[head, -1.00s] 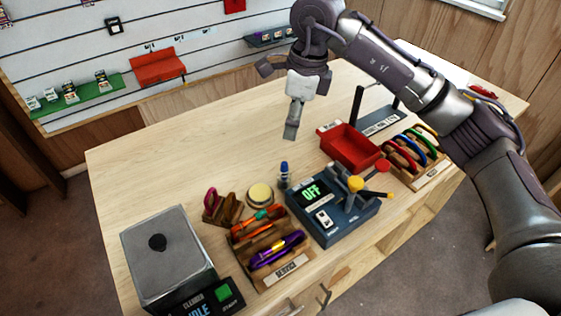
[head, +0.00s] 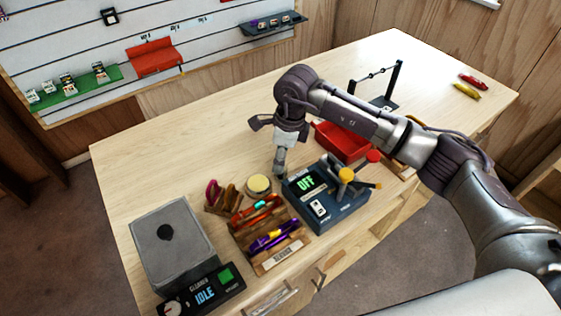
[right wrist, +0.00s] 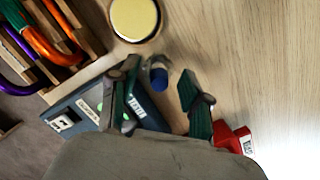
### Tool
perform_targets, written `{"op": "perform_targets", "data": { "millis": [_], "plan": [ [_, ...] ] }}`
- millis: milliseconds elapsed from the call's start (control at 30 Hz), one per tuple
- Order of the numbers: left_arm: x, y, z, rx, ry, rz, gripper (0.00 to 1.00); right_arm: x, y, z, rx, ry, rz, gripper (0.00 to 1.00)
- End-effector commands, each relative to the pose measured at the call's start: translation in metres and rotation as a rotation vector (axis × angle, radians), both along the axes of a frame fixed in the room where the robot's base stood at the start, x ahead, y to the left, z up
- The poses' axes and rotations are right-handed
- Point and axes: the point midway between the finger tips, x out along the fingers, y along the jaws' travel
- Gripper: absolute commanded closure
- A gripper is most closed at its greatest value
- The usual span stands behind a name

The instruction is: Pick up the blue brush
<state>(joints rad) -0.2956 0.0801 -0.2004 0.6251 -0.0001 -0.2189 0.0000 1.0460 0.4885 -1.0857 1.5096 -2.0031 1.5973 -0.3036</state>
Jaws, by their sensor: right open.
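The blue brush (right wrist: 158,77) shows as a small upright blue round top in the right wrist view, between the two green-lined fingers of my right gripper (right wrist: 157,92). The fingers are open, with a gap on each side of the brush. In the head view my right gripper (head: 280,168) points down at the brush's place, beside the blue device, and hides the brush. My left gripper is not in view.
A blue device reading OFF (head: 325,196) stands close by, with a round yellow-topped tin (head: 258,185) and a wooden SERVICE rack (head: 268,262) near. A red bin (head: 343,143) lies behind. The table's back left is clear.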

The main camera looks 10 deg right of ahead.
Motion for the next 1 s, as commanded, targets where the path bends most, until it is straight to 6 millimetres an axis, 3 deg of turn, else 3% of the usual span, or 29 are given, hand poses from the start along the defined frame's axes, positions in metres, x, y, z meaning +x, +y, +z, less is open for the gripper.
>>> {"op": "perform_targets", "data": {
  "millis": [200,500,833,1000],
  "plan": [
    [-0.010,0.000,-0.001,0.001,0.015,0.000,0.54,0.000,0.000,-0.001,0.000,-0.001,0.000,0.52],
    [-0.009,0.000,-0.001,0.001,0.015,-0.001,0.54,0.000,0.000,0.000,0.000,-0.001,0.000,1.00],
    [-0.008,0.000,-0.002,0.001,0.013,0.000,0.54,0.000,0.000,0.001,0.001,-0.001,0.000,1.00],
    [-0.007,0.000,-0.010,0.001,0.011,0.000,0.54,0.001,0.000,0.013,0.001,-0.006,0.001,1.00]
  ]
}}
